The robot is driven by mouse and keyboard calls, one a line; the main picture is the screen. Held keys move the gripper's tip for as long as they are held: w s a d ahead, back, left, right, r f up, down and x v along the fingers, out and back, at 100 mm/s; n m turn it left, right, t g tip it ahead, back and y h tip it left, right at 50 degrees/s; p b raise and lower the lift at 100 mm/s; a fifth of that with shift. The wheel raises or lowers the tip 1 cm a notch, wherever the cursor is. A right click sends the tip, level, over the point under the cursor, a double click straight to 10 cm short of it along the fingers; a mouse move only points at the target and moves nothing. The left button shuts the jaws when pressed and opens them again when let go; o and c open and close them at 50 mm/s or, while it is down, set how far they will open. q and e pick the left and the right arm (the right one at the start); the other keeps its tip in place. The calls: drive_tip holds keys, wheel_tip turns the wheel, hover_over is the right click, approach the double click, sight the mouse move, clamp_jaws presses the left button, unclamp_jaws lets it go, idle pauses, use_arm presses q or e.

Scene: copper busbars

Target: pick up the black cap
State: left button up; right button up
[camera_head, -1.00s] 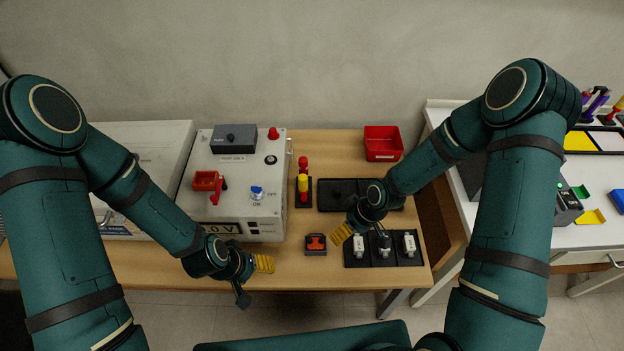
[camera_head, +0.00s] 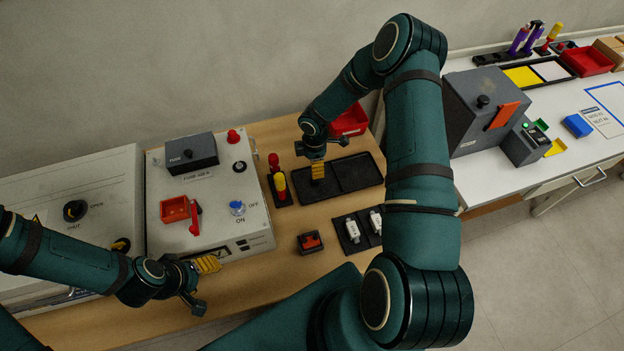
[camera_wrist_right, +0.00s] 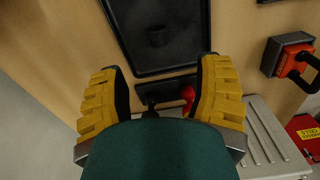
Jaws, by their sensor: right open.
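The black cap (camera_wrist_right: 158,36), a small dark cylinder, stands in the black tray (camera_wrist_right: 190,66) in the right wrist view. In the head view the black tray (camera_head: 350,186) lies near the back of the wooden table, and I cannot make out the cap there. My right gripper (camera_head: 318,172) is over the left part of the tray. In the wrist view my right gripper (camera_wrist_right: 160,95) is open and empty, its yellow fingers wide apart, with the cap ahead of them. My left gripper (camera_head: 207,265) is in front of the white control box; its finger gap is unclear.
A black stand (camera_head: 286,199) with red and yellow pieces is left of the tray. A red bin (camera_head: 350,119) is behind my right arm. The control box (camera_head: 210,220), an orange-and-black block (camera_head: 310,242) and a fuse rack (camera_head: 357,243) are nearby.

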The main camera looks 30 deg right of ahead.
wheel_tip(320, 180, down, 5)
drive_tip(key=shift+r+b, duration=0.2)
drive_tip(key=shift+b, duration=0.1)
drive_tip(key=shift+d+f+b, duration=0.2)
drive_tip(key=shift+f+b, duration=0.25)
drive_tip(key=shift+f, duration=2.15)
drive_tip(key=c, duration=0.8)
